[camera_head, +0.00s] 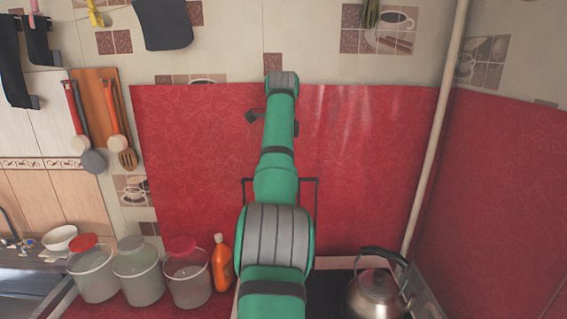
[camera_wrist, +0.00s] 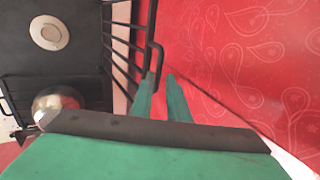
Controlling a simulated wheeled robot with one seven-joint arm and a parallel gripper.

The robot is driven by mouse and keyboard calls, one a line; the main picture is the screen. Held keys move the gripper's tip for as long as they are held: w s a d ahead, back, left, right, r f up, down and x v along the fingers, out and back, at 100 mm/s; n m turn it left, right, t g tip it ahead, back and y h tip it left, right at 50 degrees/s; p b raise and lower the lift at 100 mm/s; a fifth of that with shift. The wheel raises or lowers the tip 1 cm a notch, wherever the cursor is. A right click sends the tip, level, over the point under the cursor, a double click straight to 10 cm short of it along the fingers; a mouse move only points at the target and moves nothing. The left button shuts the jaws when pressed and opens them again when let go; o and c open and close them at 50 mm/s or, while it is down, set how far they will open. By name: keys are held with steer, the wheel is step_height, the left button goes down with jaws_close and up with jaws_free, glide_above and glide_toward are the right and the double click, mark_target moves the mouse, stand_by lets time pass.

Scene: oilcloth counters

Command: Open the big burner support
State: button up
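The big burner support is a black wire grate. In the head view its upright frame (camera_head: 317,205) shows on both sides of my arm, in front of the red wall panel, with its middle hidden by the arm. In the wrist view the grate's bars (camera_wrist: 121,62) stand raised beside the dark stove top. My gripper (camera_wrist: 163,82) has two green fingers with a gap between them. The left fingertip is close to the end of the grate's outer bar; I cannot tell if they touch. Nothing shows between the fingers. The fingertips are not clear in the head view.
A metal kettle (camera_head: 375,295) stands at the right of the stove. An orange bottle (camera_head: 221,263) and several lidded jars (camera_head: 189,282) line the left counter. The red wall panel (camera_head: 370,170) is close behind the grate. A round burner (camera_wrist: 49,33) lies uncovered.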

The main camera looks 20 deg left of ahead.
steer(key=v, duration=0.9)
steer(key=shift+a+r, duration=0.1)
